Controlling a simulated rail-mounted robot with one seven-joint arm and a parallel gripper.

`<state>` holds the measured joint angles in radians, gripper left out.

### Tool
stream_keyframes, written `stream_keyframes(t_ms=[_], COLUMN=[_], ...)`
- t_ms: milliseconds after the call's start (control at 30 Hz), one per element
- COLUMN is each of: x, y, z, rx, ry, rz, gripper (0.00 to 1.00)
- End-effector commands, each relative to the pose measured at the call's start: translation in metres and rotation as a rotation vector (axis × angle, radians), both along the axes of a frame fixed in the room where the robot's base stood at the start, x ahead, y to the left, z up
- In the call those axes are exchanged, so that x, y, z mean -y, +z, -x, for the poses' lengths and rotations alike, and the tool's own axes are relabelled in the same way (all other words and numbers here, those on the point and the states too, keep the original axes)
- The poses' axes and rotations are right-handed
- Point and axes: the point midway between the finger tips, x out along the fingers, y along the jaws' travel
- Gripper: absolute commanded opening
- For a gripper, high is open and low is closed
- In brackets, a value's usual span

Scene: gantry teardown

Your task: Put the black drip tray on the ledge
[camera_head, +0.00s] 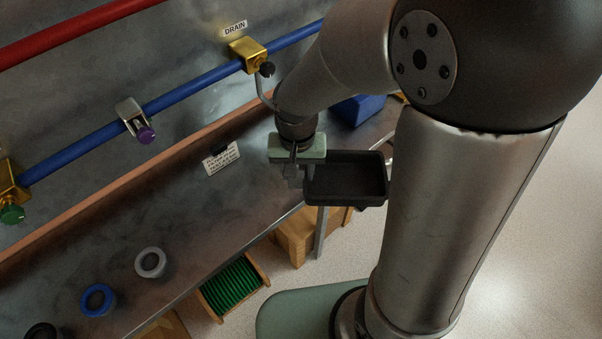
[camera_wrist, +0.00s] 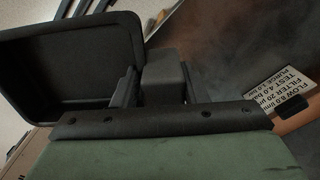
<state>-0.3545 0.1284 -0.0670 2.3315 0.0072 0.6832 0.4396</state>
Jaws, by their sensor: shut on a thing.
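The black drip tray (camera_head: 346,199) is held level at the front edge of the grey metal ledge (camera_head: 190,215). Much of it hangs out past that edge, above the floor side. My gripper (camera_head: 294,177) is at the tray's left end, shut on its block-like tab (camera_wrist: 164,78). In the wrist view, the tray (camera_wrist: 112,62) fills the upper left, with its open hollow in sight and empty. I cannot tell the exact height of the tray above the ledge.
A printed card (camera_head: 221,158) is at the back. Grey (camera_head: 150,262) and blue rings (camera_head: 98,299) lie at front left. The ledge's middle is clear.

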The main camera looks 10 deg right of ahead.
Motion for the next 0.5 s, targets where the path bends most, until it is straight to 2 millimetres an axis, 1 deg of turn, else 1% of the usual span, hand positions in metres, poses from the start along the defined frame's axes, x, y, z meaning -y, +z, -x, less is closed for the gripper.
stream_keyframes(t_ms=[33,133,233,300,367,500], x=[-0.006,-0.012,-0.015,-0.020,-0.026,-0.047], y=[-0.017,-0.021,-0.022,-0.020,-0.019,-0.018], z=[0.012,0.028,0.034,0.030,0.021,-0.010], rx=[0.004,0.003,0.001,-0.001,-0.002,-0.002], ry=[-0.006,-0.028,-0.042,-0.046,-0.046,-0.047], rz=[-0.002,-0.003,-0.002,0.000,0.000,0.000], gripper=[0.13,0.13,0.13,0.13,0.13,0.13])
